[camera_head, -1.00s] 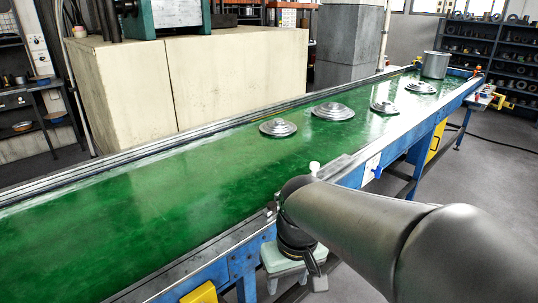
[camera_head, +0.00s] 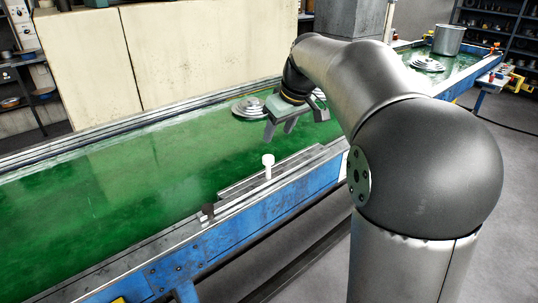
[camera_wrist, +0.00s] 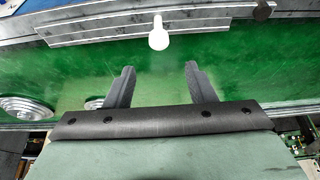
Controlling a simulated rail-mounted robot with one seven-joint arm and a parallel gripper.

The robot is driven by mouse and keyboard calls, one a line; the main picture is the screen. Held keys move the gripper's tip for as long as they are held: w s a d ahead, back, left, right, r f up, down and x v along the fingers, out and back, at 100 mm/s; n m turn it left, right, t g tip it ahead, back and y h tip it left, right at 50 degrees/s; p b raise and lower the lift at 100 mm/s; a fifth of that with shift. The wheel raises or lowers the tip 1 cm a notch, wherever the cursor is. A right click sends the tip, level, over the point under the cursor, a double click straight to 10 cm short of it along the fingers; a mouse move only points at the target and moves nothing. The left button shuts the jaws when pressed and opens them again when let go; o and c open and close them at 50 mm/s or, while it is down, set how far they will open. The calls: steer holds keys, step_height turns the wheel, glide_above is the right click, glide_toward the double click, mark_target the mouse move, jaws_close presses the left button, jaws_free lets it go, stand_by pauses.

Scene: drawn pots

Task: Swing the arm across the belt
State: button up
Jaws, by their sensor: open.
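The green belt (camera_head: 120,190) runs from the near left to the far right and also fills the middle of the wrist view (camera_wrist: 235,95). My gripper (camera_head: 279,132) is over the belt, just past its near rail, fingers pointing down. It is open and empty; the wrist view shows its two fingers (camera_wrist: 160,68) apart with only belt between them. A silver stepped lid (camera_head: 250,107) lies on the belt just behind my gripper. Another lid (camera_head: 427,65) lies further along, right of my arm. My arm hides part of the belt between them.
A white peg (camera_head: 268,165) stands at the near rail, close to my gripper; it shows ahead of the fingers in the wrist view (camera_wrist: 158,35). A metal pot (camera_head: 448,39) stands at the belt's far end. Pale blocks (camera_head: 200,60) stand behind the belt. The belt's left stretch is clear.

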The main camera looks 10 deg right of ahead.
mark_target(269, 156)
steer(key=x, duration=1)
steer(key=shift+f, duration=0.2)
jaws_close()
steer(key=shift+w, duration=0.15)
